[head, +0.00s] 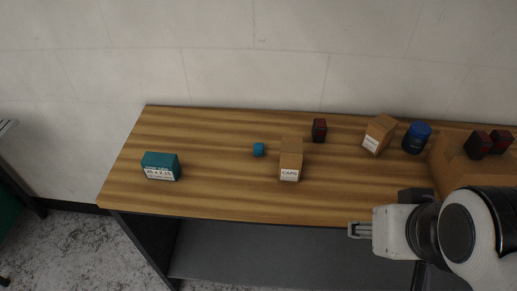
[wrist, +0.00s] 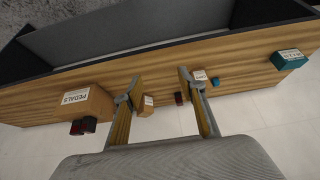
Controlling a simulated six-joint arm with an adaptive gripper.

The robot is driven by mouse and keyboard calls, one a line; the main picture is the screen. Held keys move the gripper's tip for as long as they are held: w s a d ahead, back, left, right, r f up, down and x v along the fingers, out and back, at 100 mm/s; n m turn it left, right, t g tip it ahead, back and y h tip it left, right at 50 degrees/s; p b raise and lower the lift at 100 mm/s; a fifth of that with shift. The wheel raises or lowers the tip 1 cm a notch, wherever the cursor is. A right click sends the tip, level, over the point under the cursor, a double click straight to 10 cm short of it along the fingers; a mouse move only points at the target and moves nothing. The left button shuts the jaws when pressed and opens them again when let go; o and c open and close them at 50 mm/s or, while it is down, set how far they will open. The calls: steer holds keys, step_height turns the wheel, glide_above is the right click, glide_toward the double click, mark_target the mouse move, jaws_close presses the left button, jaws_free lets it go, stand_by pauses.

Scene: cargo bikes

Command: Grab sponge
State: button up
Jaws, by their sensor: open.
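A small blue block (head: 258,149) lies on the wooden table top (head: 222,190), left of the middle. It is the only thing that could be the sponge, but its material is too small to tell. It also shows in the wrist view as a small blue patch (wrist: 215,82), right of my fingers. My gripper (head: 356,230) is at the table's front edge, to the right of and nearer than the block. In the wrist view my gripper (wrist: 160,76) has its two fingers spread with nothing between the tips.
A cardboard box labelled CAPS (head: 290,168) stands just right of the blue block. A teal box (head: 161,166) is at left. A red-black block (head: 319,130), small carton (head: 379,135), blue container (head: 416,137) and large PEDALS box (wrist: 88,105) occupy the right side. The front middle is clear.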

steer(key=shift+w, duration=0.1)
steer(key=n+t+y, duration=0.1)
steer(key=t, duration=0.7)
glide_above(258, 149)
steer(key=s, duration=0.3)
step_height(258, 149, down, 9)
steer(key=shift+w+d+f, duration=0.15)
steer(key=shift+d, duration=0.1)
steer(key=shift+f, duration=0.1)
steer(key=shift+f, duration=1.8)
steer(key=shift+f, duration=0.1)
